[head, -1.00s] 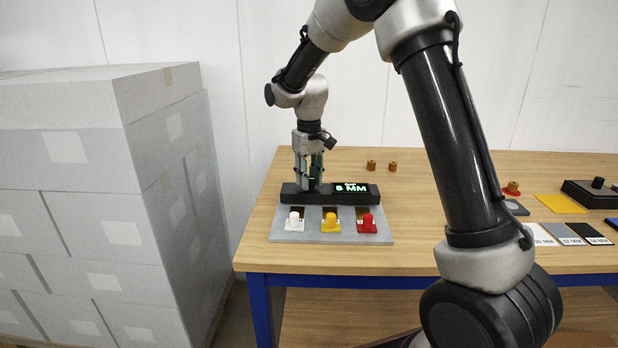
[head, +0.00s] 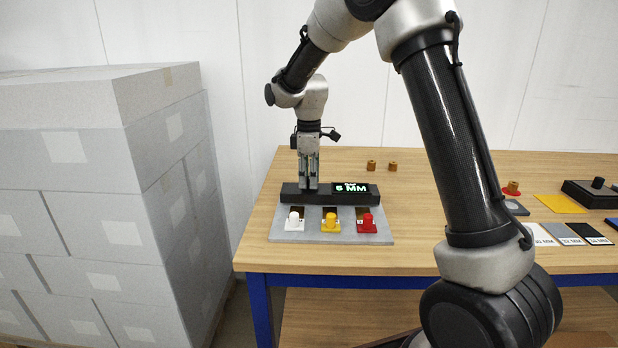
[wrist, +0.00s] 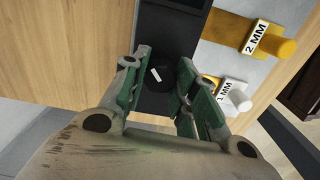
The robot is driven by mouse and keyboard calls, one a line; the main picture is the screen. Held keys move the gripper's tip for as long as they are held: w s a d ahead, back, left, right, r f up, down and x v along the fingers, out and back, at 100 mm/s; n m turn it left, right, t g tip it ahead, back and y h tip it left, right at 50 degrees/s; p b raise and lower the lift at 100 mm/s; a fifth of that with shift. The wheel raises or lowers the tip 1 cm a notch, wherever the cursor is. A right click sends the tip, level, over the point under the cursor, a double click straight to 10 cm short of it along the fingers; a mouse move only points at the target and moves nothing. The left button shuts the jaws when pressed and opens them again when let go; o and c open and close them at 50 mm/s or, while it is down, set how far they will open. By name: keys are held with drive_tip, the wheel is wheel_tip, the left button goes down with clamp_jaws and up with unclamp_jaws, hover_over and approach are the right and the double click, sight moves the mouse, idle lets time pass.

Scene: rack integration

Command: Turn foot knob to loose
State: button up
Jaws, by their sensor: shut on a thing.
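The dark round knob (wrist: 153,82) with a white pointer line sits on a black block (wrist: 178,22), seen in the wrist view between my green-padded fingers. My gripper (wrist: 164,70) points down and is shut on the knob. In the head view my gripper (head: 308,186) stands at the left part of the black block (head: 345,198), and its fingers hide the knob. A lit green display (head: 351,188) on the block appears to read 5 MM.
A grey plate (head: 330,238) in front of the block carries white (head: 294,222), yellow (head: 330,223) and red (head: 367,224) pieces. Two small brown pieces (head: 371,165) stand behind. Stacked grey boxes (head: 90,200) rise left of the table. The table's middle is clear.

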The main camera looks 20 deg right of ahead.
drive_tip(key=shift+n, duration=0.6)
drive_tip(key=o, duration=1)
wheel_tip(320, 180, up, 12)
drive_tip(key=shift+r, duration=0.1)
